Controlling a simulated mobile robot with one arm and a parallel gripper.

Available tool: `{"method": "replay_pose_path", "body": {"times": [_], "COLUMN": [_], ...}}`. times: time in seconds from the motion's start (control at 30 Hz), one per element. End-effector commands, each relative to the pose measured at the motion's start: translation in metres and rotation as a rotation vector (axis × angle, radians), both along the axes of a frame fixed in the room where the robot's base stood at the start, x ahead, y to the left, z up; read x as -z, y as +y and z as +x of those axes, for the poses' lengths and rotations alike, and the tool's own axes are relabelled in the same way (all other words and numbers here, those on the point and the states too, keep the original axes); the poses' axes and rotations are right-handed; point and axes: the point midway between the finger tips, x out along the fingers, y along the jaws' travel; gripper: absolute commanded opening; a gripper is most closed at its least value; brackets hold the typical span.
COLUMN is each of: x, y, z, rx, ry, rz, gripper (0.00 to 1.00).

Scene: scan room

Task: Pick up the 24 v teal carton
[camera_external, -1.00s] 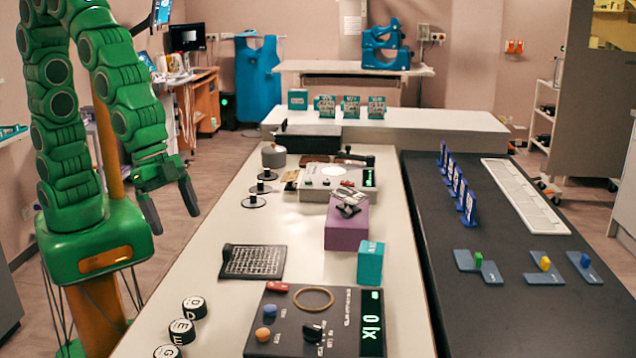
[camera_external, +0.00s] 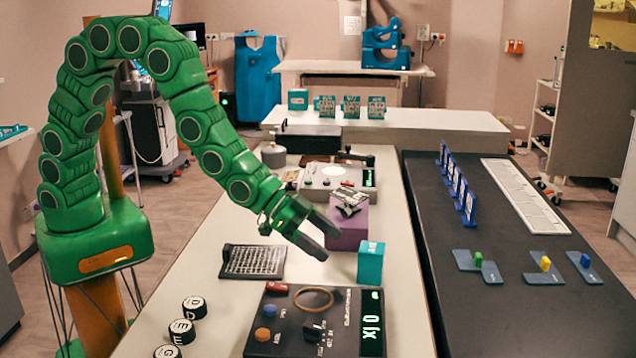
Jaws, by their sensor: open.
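A teal carton (camera_external: 370,263) stands upright on the white table, just behind the black control panel and in front of the purple box; any marking on it is too small to read. Another teal carton (camera_external: 298,99) and several teal cartons with printed fronts (camera_external: 351,107) stand on the far white counter. My gripper (camera_external: 326,241) is open and empty, to the left of the near teal carton and a little above it in the picture. Its fingers point right and down, and they appear apart from the carton.
A purple box (camera_external: 348,225) with a metal device on top is behind the near carton. The black control panel (camera_external: 290,343) with knobs and a display is in front. A dark grid plate (camera_external: 252,261) lies to the left. A dark table (camera_external: 470,310) is on the right.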

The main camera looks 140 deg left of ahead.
Motion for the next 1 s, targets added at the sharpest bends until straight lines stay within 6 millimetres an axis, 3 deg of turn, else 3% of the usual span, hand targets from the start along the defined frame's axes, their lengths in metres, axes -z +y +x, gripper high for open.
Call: {"method": "replay_pose_path", "body": {"times": [0.1, 0.33, 0.63, 1.0], "x": [0.014, 0.028, 0.033, 0.042], "y": [0.031, 0.069, 0.082, 0.094], "z": [0.001, 0.000, 0.001, 0.019], "rx": [-0.032, -0.071, -0.082, -0.082], "ry": [-0.053, -0.127, -0.155, -0.155], "rz": [0.033, 0.079, 0.099, 0.099], "gripper": [0.89, 0.89, 0.89, 0.89]}}
